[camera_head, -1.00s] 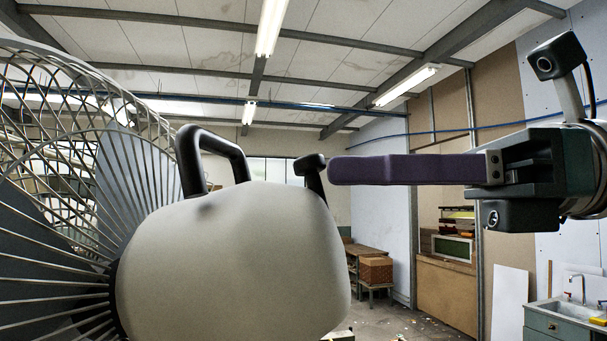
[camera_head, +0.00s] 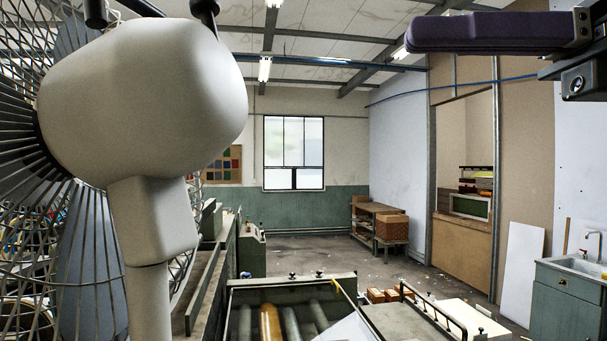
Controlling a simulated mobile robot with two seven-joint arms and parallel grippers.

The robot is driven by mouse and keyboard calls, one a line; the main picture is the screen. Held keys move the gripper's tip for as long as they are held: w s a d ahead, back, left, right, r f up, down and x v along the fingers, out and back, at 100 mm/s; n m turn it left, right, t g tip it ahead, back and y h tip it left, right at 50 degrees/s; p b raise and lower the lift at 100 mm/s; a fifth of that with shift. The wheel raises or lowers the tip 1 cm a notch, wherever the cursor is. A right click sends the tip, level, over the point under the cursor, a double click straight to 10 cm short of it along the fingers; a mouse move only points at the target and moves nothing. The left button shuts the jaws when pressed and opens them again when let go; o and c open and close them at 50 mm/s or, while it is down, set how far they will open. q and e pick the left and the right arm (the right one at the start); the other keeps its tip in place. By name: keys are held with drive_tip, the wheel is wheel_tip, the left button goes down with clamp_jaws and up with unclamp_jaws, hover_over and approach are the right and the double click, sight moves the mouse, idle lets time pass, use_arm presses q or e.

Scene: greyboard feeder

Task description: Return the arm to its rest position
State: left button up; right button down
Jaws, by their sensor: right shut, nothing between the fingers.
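My right gripper (camera_head: 425,33) comes in from the top right edge, its long purple fingers pointing left across the upper part of the view. The fingers are shut together with nothing between them. They are apart from everything else in the picture. The rest of my right arm is mostly cut off by the right edge. My left gripper is not in view.
A large fan with a pale housing (camera_head: 145,95) and wire cage fills the left, close to the camera. Below stands a green machine with rollers (camera_head: 291,325). A sink cabinet (camera_head: 565,305) is at lower right. Open floor (camera_head: 320,255) lies beyond.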

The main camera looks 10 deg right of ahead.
drive_tip(key=w+d+f+m+t+h, duration=0.25)
drive_tip(key=m+t, duration=0.35)
drive_tip(key=m, duration=0.4)
drive_tip(key=w+d+f+m+t+h, duration=0.1)
drive_tip(key=w+m+t+h, duration=0.3)
drive_tip(key=m, duration=0.6)
drive_tip(key=w+d+f+m+t+h, duration=0.15)
drive_tip(key=m+t+h, duration=0.25)
drive_tip(key=m+t, duration=0.45)
drive_tip(key=s+d+f+m+g+h, duration=0.2)
drive_tip(key=f+m+g+h, duration=0.2)
drive_tip(key=f+m, duration=0.45)
drive_tip(key=s+d+f+m+g+h, duration=0.35)
drive_tip(key=f+m+g, duration=0.2)
drive_tip(key=f, duration=0.55)
drive_tip(key=s+a+f+m+g+y, duration=0.1)
drive_tip(key=s+a+f+m+g, duration=0.2)
drive_tip(key=s+f+g, duration=0.5)
drive_tip(key=s+a+f+m+g, duration=0.35)
drive_tip(key=s+f, duration=0.25)
drive_tip(key=s, duration=0.6)
wheel_tip(320, 180, up, 11)
drive_tip(key=w+d+t+p, duration=0.1)
drive_tip(key=p, duration=1.1)
drive_tip(key=shift+r, duration=0.2)
